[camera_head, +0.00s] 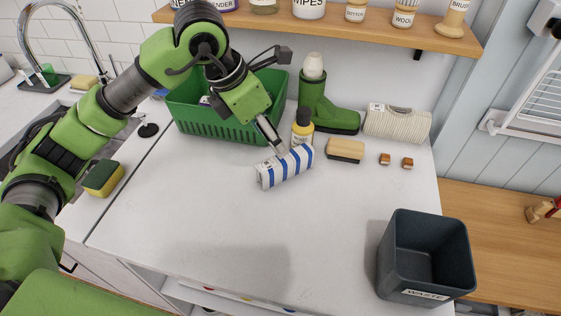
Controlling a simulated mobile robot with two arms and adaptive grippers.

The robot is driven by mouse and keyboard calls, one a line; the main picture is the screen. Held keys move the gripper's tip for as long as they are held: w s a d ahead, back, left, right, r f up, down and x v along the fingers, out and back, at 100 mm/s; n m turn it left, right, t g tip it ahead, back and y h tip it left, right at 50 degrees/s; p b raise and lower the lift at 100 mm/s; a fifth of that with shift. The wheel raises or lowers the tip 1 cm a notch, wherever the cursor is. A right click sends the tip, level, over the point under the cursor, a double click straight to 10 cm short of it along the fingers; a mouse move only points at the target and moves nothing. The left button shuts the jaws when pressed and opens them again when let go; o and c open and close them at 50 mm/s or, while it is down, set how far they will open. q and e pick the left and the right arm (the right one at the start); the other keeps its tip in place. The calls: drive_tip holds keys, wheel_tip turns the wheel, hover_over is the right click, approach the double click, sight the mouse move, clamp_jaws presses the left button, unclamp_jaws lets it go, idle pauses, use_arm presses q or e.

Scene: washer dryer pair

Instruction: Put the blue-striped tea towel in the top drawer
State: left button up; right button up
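The rolled blue-striped tea towel (285,168), white with blue bands, lies on the white worktop (210,215) near the middle. My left gripper (276,147) points down at the towel's back edge, with its fingertips at or just above it. I cannot tell whether they touch. The fingers are seen nearly edge-on, so their opening is unclear. My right gripper is not in view. Below the worktop's front edge is a white front (230,298) with small coloured dots. I cannot tell whether this is the top drawer.
A cream roll (397,123) lies back right. A dark waste bin (427,255) stands front right. The worktop's front middle is clear.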

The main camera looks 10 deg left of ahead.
sight(287, 162)
use_arm(q)
drive_tip(key=p+x, duration=0.1)
drive_tip(key=x, duration=0.6)
drive_tip(key=shift+d+f, duration=0.1)
drive_tip(key=shift+w+d+f, duration=0.1)
drive_tip(key=shift+f, duration=0.2)
drive_tip(key=shift+w+d+f+p, duration=0.1)
drive_tip(key=shift+w+f+p, duration=0.1)
drive_tip(key=shift+f+p, duration=0.4)
drive_tip(key=p+x, duration=0.1)
drive_tip(key=x, duration=0.2)
drive_tip(key=shift+w+f, duration=0.15)
drive_tip(key=shift+w, duration=0.1)
drive_tip(key=shift+w+f, duration=0.1)
drive_tip(key=shift+f, duration=0.2)
drive_tip(key=c, duration=1.2)
drive_tip(key=shift+c, duration=0.6)
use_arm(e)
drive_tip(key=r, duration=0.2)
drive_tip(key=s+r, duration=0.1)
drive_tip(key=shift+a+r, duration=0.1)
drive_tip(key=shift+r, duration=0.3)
use_arm(q)
drive_tip(key=shift+r, duration=0.15)
